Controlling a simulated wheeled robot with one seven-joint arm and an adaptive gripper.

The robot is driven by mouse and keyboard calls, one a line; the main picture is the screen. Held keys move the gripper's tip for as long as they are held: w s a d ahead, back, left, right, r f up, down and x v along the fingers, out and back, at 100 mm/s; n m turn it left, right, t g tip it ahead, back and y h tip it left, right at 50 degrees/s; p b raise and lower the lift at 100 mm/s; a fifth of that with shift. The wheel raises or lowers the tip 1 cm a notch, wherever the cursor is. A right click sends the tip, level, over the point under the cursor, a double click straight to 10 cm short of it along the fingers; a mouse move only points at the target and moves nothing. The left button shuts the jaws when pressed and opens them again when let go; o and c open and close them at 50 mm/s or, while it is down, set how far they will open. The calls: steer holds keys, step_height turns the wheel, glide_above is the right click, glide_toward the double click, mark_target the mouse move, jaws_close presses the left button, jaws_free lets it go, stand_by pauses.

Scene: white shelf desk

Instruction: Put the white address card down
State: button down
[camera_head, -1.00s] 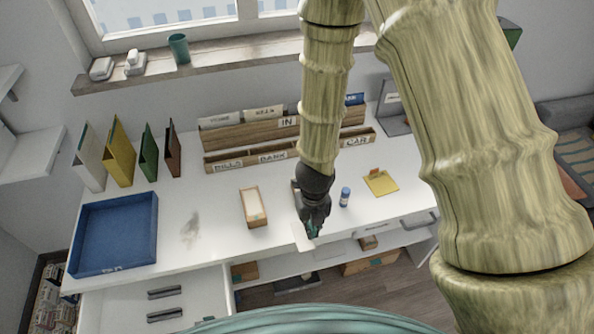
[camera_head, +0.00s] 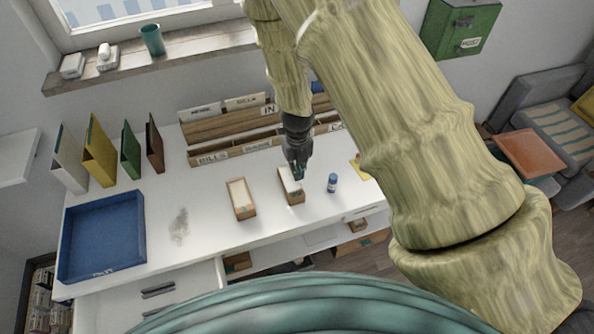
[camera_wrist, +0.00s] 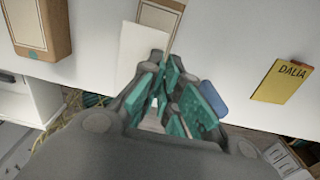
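The white address card (camera_head: 290,179) is at my gripper's fingertips (camera_head: 294,173), over or against a small brown box (camera_head: 292,197) on the white desk. I cannot tell whether it touches the box. In the wrist view the white card (camera_wrist: 138,52) stands out blank to the left of my gripper's teal-padded fingers (camera_wrist: 168,75), overlapping the box (camera_wrist: 160,18) behind it. The fingers look closed on the card's edge, though the contact is partly hidden.
A second small box (camera_head: 241,198) stands to the left and a blue glue stick (camera_head: 332,183) to the right. A yellow DALIA card (camera_wrist: 285,80) lies farther right. A blue tray (camera_head: 103,232) is at far left. Sorting racks (camera_head: 235,150) stand behind.

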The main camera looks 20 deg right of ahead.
steer(key=shift+w+d+r, duration=0.1)
steer(key=shift+w+r, duration=0.05)
steer(key=shift+w, duration=0.5)
steer(key=shift+w+d+f+b, duration=0.1)
steer(key=shift+w+f+b, duration=0.05)
steer(key=shift+f+b, duration=0.4)
steer(key=shift+w+d+f+b, duration=0.1)
steer(key=shift+w+f+b, duration=0.05)
steer(key=shift+f+b, duration=1.25)
steer(key=shift+f, duration=0.05)
steer(key=shift+r, duration=0.1)
steer(key=c, duration=1.6)
jaws_free()
steer(key=shift+c, duration=0.2)
